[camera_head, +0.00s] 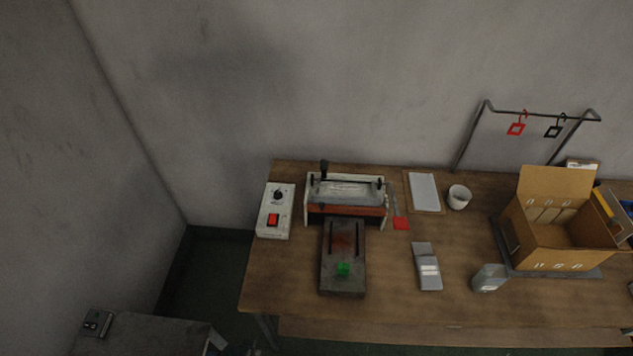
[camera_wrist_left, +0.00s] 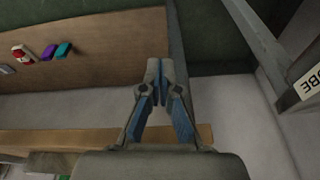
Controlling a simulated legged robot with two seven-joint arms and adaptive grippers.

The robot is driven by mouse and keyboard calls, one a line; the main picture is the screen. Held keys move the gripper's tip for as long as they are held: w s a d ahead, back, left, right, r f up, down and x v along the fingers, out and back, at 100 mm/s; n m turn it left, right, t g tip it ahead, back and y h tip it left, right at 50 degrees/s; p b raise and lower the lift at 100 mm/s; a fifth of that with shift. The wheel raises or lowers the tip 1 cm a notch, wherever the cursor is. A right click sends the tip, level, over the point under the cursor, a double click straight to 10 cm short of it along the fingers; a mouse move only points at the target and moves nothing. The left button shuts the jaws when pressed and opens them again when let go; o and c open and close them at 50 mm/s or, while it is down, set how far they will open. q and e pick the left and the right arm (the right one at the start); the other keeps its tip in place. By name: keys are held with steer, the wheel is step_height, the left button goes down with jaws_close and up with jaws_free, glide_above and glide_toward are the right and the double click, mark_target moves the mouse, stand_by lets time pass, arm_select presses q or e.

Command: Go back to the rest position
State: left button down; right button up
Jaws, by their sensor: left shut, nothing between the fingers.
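My left gripper (camera_wrist_left: 161,68) shows only in the left wrist view, in the middle of the picture. Its two blue-padded fingers meet at the tips, with nothing held between them. Neither of my grippers shows in the head view, and my right gripper is in no frame. The wooden workbench (camera_head: 390,290) stands along the wall in the head view, with no arm over it.
On the bench are a press-like machine (camera_head: 345,210), a white control box (camera_head: 275,222) with a red switch, a white cup (camera_head: 459,197), an open cardboard box (camera_head: 548,247) and a hanging rack (camera_head: 541,113). A grey cabinet (camera_head: 150,338) stands at lower left.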

arm_select(q)
steer(key=s+f+g+b, duration=0.1)
steer(key=s+f, duration=0.2)
steer(key=f, duration=0.7)
steer(key=s+f+b, duration=0.1)
steer(key=s+f, duration=0.2)
steer(key=f, duration=0.8)
steer(key=s+a+f+b, duration=0.1)
steer(key=s+f, duration=0.5)
steer(key=s, duration=0.1)
steer(key=s+a+f+g, duration=0.1)
steer(key=s+a+f, duration=0.1)
steer(key=s+f, duration=0.4)
steer(key=shift+s+a+f+b, duration=0.25)
steer(key=shift+s+b, duration=0.1)
steer(key=shift+s, duration=0.7)
